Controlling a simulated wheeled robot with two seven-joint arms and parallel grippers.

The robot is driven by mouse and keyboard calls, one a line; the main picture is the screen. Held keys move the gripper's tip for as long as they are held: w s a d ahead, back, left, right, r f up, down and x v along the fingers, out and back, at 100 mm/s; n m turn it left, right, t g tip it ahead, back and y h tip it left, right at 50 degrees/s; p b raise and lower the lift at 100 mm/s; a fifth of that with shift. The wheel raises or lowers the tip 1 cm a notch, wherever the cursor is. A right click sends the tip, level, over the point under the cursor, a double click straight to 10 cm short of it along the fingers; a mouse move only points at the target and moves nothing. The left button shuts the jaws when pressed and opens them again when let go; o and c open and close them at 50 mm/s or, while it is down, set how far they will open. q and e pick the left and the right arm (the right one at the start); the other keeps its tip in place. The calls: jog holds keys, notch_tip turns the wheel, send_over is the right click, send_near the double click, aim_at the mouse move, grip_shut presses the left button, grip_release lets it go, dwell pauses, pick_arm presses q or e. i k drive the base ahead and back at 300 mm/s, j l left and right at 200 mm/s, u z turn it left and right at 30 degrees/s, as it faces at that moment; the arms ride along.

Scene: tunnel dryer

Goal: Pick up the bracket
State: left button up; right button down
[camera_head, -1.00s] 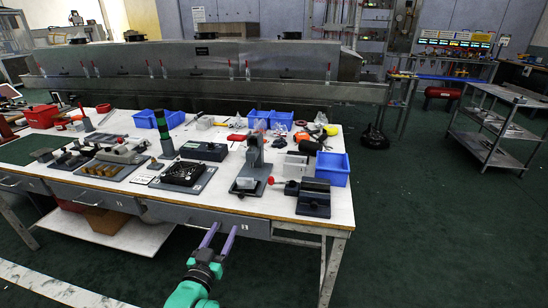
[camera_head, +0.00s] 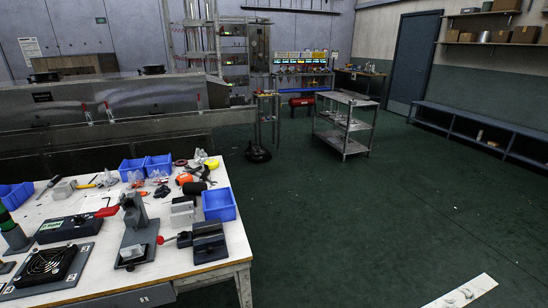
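I cannot pick out the bracket with certainty among the small parts on the workbench. The white-topped workbench (camera_head: 190,266) fills the lower left. On it stands a grey upright press-like fixture (camera_head: 140,225) with a small light-grey part (camera_head: 132,252) at its base. A dark vise-like block (camera_head: 208,241) with a red-ended handle sits to its right, near the bench's right edge. Neither of my grippers is in view.
Blue bins (camera_head: 219,204) stand on the bench, with tools and a black fan unit (camera_head: 46,264). A long metal dryer (camera_head: 100,105) runs behind. A shelved cart (camera_head: 345,123) and a low blue bench (camera_head: 480,130) stand farther back. Green floor (camera_head: 370,220) at right is open.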

aim_at(135, 251)
jog(key=u, duration=1.2)
